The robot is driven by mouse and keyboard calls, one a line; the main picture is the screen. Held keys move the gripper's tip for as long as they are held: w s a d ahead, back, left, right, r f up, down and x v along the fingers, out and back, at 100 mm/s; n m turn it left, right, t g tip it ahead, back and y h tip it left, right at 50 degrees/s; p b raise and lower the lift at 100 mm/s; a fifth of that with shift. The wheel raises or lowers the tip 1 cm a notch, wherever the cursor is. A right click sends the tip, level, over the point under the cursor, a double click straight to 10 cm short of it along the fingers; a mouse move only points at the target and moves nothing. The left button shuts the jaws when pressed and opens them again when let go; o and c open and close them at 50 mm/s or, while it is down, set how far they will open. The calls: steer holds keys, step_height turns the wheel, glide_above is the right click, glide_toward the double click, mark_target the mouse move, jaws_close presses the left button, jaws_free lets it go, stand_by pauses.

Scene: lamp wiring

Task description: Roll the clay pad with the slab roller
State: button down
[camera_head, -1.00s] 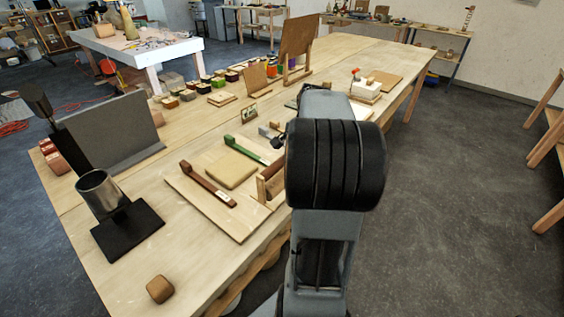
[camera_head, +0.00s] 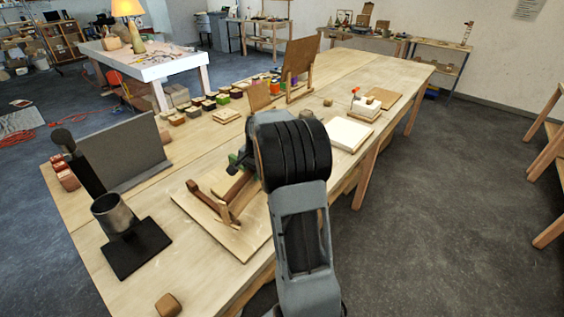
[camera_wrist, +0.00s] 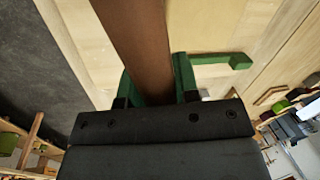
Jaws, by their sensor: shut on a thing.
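My gripper (camera_wrist: 155,78) is shut on a brown wooden roller (camera_wrist: 137,30), with a green finger on each side of it. In the head view the roller (camera_head: 238,186) is over the board (camera_head: 237,240) at the table's near side. The clay pad (camera_wrist: 208,22) shows as a flat beige area beside the roller in the wrist view. A green rail (camera_wrist: 222,59) with a raised end lies beyond the right finger. A brown rail (camera_head: 208,196) lies on the left of the board. I cannot tell whether the roller touches the pad; most of the pad is hidden in the head view.
A metal cup on a black base (camera_head: 115,213) and a grey upright panel (camera_head: 130,150) stand to the left. A small brown block (camera_head: 168,305) lies at the near edge. A white slab (camera_head: 349,134) lies to the right of my arm. Small coloured blocks line the table's back.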

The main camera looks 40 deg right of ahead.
steer(key=shift+w+a+f+m+h+b, duration=0.15)
steer(key=shift+w+f+m+b, duration=0.6)
steer(key=shift+w+f, duration=0.45)
steer(key=shift+w+a+f+m+h+b, duration=0.15)
steer(key=shift+w+f+m+b, duration=0.55)
steer(key=shift+w+f, duration=0.5)
steer(key=shift+s+f+b, duration=0.25)
steer(key=shift+f+b, duration=0.05)
steer(key=shift+f, duration=0.35)
steer(key=shift+w+a+f+p, duration=0.1)
steer(key=shift+w+a+p, duration=0.35)
steer(key=shift+w, duration=0.95)
steer(key=shift+w+a+r+p, duration=0.15)
steer(key=shift+w+p, duration=0.65)
steer(key=shift+w, duration=0.55)
steer(key=shift+w+a+f+p, duration=0.25)
steer(key=shift+w+p, duration=0.35)
steer(key=shift+w, duration=0.8)
steer(key=shift+w+a+f+p, duration=0.1)
steer(key=shift+w+a+p, duration=0.15)
steer(key=shift+w+p, duration=0.75)
steer(key=shift+w+a+p, duration=0.2)
steer(key=shift+w+p, duration=0.05)
steer(key=shift+w, duration=1.45)
